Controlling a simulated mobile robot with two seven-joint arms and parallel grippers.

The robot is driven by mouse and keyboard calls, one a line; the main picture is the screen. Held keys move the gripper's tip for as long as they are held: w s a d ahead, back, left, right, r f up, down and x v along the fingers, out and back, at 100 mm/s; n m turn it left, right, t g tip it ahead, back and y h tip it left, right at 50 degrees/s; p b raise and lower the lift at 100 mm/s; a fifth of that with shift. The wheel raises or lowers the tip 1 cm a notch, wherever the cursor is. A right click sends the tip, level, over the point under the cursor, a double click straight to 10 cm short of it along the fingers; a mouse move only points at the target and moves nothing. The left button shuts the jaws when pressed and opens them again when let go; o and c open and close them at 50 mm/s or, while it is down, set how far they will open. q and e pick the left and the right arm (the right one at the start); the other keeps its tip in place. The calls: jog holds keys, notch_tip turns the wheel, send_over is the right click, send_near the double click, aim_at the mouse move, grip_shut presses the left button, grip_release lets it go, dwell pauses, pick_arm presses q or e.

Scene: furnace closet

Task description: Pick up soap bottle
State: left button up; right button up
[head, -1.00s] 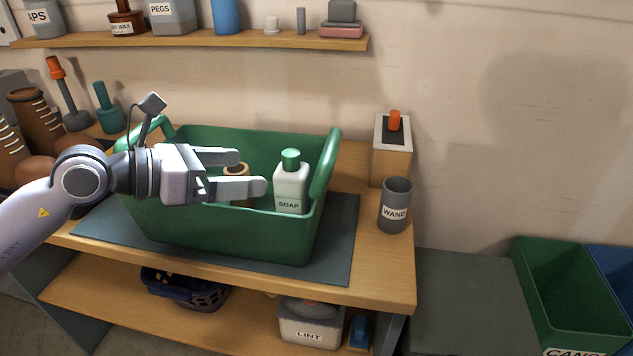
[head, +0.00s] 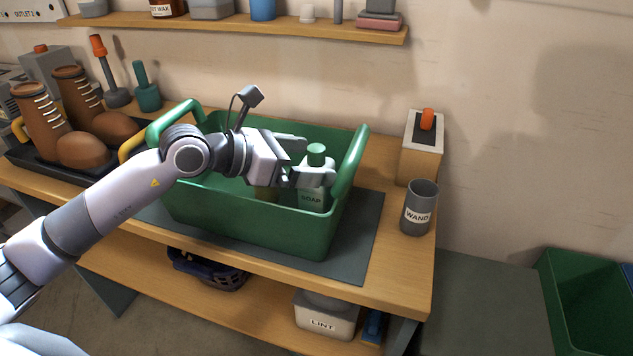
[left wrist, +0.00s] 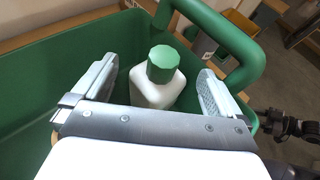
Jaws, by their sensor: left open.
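The soap bottle (head: 312,196) is white with a green cap and a SOAP label. It stands upright in the right end of the green basket (head: 245,222) on the workbench. My left gripper (head: 312,160) is open at the bottle, its fingers level with the upper body below the cap. In the left wrist view the bottle (left wrist: 157,92) stands between the two spread fingers (left wrist: 157,85), with a gap visible on each side. Part of the bottle is hidden by a finger in the head view.
The basket's right handle (head: 350,163) rises close beside the bottle. Brown boots (head: 75,125) stand at left. A shelf (head: 240,29) runs above.

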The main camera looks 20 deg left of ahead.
pick_arm(q)
jog(key=shift+w+d+f, duration=0.15)
jog(key=shift+w+d, duration=0.05)
jog(key=shift+d, duration=0.05)
jog(key=shift+c, duration=0.3)
jog(key=c, duration=1)
jog(key=shift+c, duration=0.2)
